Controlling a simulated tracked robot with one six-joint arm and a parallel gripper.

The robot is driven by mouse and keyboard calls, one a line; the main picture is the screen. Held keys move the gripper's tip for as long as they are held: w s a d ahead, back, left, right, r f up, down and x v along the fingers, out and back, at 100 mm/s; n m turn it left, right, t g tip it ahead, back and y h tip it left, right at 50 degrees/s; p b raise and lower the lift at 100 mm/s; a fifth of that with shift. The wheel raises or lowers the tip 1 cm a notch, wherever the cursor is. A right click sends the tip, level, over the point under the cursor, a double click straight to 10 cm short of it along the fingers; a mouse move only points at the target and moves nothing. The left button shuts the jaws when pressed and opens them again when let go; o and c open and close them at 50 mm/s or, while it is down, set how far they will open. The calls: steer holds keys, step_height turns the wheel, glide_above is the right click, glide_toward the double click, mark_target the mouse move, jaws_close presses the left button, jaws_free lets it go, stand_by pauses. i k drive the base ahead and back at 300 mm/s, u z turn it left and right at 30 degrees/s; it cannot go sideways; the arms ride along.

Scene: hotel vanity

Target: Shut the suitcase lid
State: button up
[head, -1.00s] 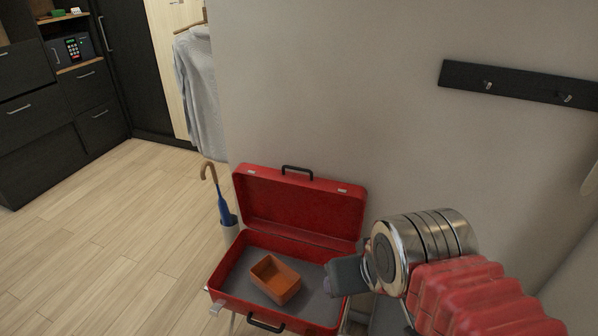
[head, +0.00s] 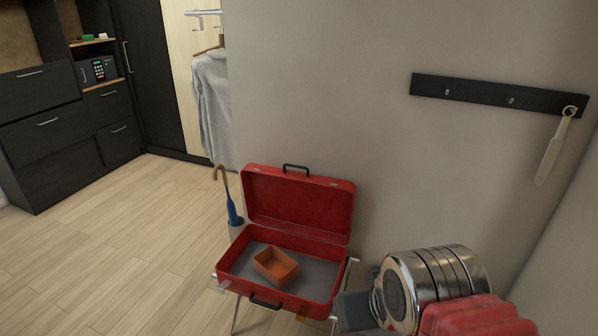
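The red suitcase (head: 333,273) stands open on a folding rack with thin metal legs (head: 235,312). Its lid (head: 297,206) is raised, leaning back near the wall, with a black handle on its top edge. An orange open box (head: 275,266) sits inside on the grey lining. My gripper (head: 352,312) is in front of the suitcase's right front corner, at the lower right of the head view. It appears apart from the lid. Its fingers are seen from behind and partly cut off, so their opening is unclear.
A blue umbrella (head: 232,208) stands in a white holder just left of the suitcase. A dark hook rail (head: 480,92) is on the wall, with a pale hanging item (head: 551,155) at its right. Wooden floor to the left is clear.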

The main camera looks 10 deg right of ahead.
mark_target(310, 206)
steer(key=k, duration=0.6)
steer(key=u, duration=0.65)
steer(key=i, duration=2.15)
steer(key=z, duration=0.4)
